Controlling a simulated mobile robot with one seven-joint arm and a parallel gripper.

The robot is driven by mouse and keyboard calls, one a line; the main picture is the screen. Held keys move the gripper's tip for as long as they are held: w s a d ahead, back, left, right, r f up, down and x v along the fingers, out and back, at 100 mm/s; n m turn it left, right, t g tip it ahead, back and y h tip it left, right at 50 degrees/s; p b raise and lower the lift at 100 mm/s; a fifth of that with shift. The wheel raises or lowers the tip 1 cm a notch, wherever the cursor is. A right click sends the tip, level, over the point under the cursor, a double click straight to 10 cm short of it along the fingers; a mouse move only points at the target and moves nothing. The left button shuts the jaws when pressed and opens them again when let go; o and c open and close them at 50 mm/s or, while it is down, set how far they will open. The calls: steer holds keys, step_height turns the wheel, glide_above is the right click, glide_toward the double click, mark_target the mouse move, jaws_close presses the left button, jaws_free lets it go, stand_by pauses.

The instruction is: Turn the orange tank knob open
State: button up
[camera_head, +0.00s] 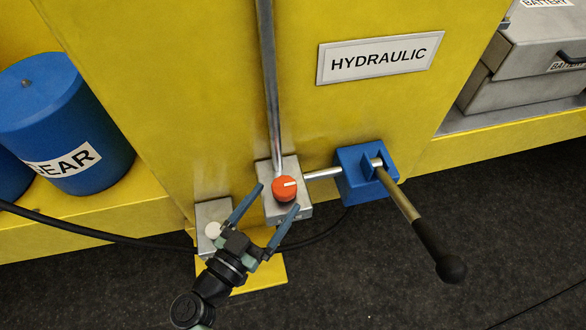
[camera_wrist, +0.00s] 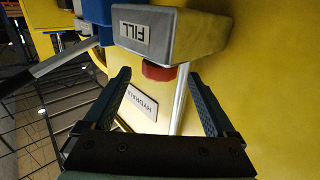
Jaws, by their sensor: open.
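The orange knob (camera_head: 285,189) with a white mark on its face sits on a grey metal block (camera_head: 302,211) on the yellow panel. My gripper (camera_head: 277,198) is open and empty, with its two fingers pointing up at the block, one to each side of the knob in the head view. In the wrist view the knob (camera_wrist: 158,72) shows between the fingertips (camera_wrist: 160,77), partly covered by the grey block with an upside-down FILL label (camera_wrist: 134,37). I cannot tell whether a finger touches the knob.
A metal pipe (camera_head: 269,80) rises from the block. To the right are a blue valve (camera_head: 350,184) and a lever with a black handle (camera_head: 435,248). A smaller grey block (camera_head: 207,211) stands left of my gripper. A HYDRAULIC sign (camera_head: 380,58) is above; dark floor (camera_head: 370,280) lies below.

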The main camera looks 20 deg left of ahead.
mark_target(291, 179)
steer(key=w, duration=0.2)
steer(key=w+d, duration=0.1)
steer(key=w, duration=0.4)
steer(key=shift+w+d+p, duration=0.25)
steer(key=shift+w+p, duration=0.1)
steer(key=shift+p, duration=0.05)
steer(key=c, duration=1.4)
